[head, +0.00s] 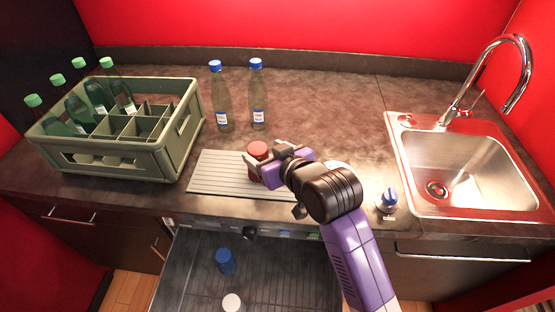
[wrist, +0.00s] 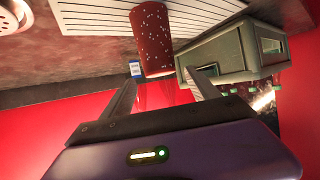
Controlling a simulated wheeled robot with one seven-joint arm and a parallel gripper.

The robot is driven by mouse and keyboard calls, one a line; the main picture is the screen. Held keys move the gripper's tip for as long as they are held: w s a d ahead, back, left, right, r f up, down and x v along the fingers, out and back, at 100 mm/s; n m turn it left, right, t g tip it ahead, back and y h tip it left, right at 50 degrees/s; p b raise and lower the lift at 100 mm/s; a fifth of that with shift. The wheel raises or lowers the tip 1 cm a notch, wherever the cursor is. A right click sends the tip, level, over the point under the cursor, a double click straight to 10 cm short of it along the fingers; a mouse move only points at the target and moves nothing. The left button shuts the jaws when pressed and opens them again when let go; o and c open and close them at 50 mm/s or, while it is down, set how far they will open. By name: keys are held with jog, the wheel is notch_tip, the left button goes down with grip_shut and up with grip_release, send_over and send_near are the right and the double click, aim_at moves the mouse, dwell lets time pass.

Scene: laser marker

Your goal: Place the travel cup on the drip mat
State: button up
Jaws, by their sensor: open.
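A red, white-speckled cup (head: 258,150), which I take to be the travel cup, stands on the grey ribbed drip mat (head: 212,177). In the wrist view the cup (wrist: 151,38) shows large just beyond and between my fingertips, with the mat (wrist: 95,18) beside it. My gripper (head: 262,163) is at the cup in the head view and partly hides it. In the wrist view my gripper (wrist: 160,80) has its two fingers spread apart. I cannot tell whether a finger touches the cup. The cup's base is partly hidden in the head view.
A green crate (head: 185,145) with several bottles stands left of the mat. Two blue-capped bottles (head: 222,100) (head: 257,98) stand behind it. A sink (head: 465,165) is at right. Below the counter, an open rack (head: 190,270) holds a blue cup (head: 225,262) and a white one (head: 232,302).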

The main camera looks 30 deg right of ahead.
jog(key=v, duration=0.7)
jog(key=shift+s, duration=0.25)
jog(key=s+a+f+t, duration=0.1)
jog(key=s+f, duration=0.4)
jog(key=s, duration=0.3)
jog(key=s+f, duration=0.4)
jog(key=s, duration=0.4)
jog(key=s+a+r+t, duration=0.1)
jog(key=s+r, duration=0.2)
jog(key=s, duration=1.3)
jog(key=shift+s+a+r, duration=0.2)
jog(key=shift+s, duration=0.15)
jog(key=shift+a, duration=0.1)
